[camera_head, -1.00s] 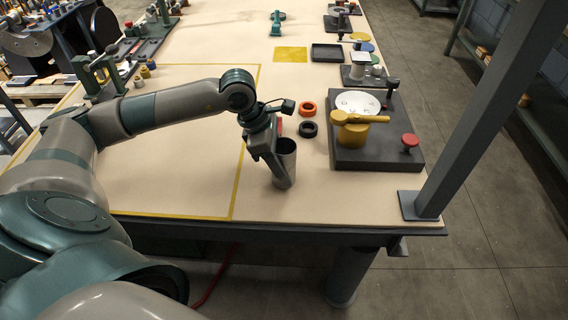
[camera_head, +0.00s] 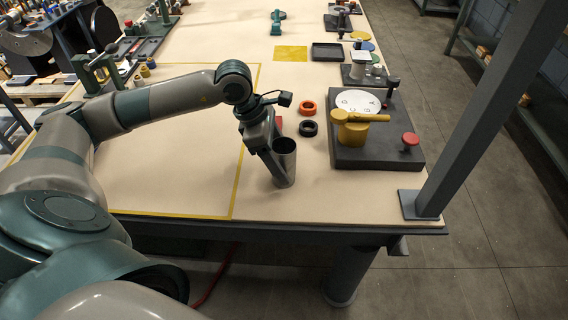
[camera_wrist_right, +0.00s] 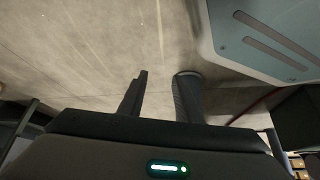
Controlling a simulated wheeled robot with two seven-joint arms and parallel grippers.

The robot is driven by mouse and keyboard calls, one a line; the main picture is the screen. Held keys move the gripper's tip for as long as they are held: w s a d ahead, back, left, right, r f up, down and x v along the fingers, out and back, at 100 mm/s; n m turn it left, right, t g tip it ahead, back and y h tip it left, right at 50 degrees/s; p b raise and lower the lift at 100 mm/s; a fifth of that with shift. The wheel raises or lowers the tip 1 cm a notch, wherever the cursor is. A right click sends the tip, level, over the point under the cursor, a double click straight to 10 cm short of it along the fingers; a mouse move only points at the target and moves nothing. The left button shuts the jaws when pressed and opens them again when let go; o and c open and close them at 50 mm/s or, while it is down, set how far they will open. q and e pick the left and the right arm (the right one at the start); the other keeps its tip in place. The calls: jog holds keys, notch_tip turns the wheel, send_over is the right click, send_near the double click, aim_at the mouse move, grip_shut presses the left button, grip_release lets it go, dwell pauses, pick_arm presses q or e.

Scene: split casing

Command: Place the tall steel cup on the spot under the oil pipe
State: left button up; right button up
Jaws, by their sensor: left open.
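The tall steel cup (camera_head: 286,161) stands upright on the table near its front edge in the head view. My left gripper (camera_head: 273,170) points down at the left side of the cup. It is open, and one finger lies close against or just beside the cup wall; the other finger is hard to make out. I cannot tell if they touch. A yellow pipe-like arm (camera_head: 372,118) on a yellow drum sits on the dark base at the right. I cannot make out a marked spot under it. My right gripper (camera_wrist_right: 160,88) hangs over the floor, its fingers apart and empty.
An orange ring (camera_head: 308,107) and a black ring (camera_head: 308,129) lie behind the cup. The dark base (camera_head: 375,158) carries a white dial (camera_head: 357,101) and a red knob (camera_head: 410,141). A grey post (camera_head: 470,125) rises at the right corner.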

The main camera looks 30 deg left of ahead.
pick_arm(q)
jog(key=b+v, duration=0.1)
jog(key=v, duration=0.9)
jog(key=shift+r, duration=0.15)
pick_arm(e)
jog(key=shift+s+d+f+g, duration=0.3)
jog(key=shift+s+d, duration=0.1)
jog(key=shift+s, duration=0.05)
jog(key=shift+s+d+f+g, duration=0.25)
jog(key=shift+s+d+g, duration=0.05)
jog(key=shift+s+d, duration=0.15)
jog(key=shift+w, duration=0.15)
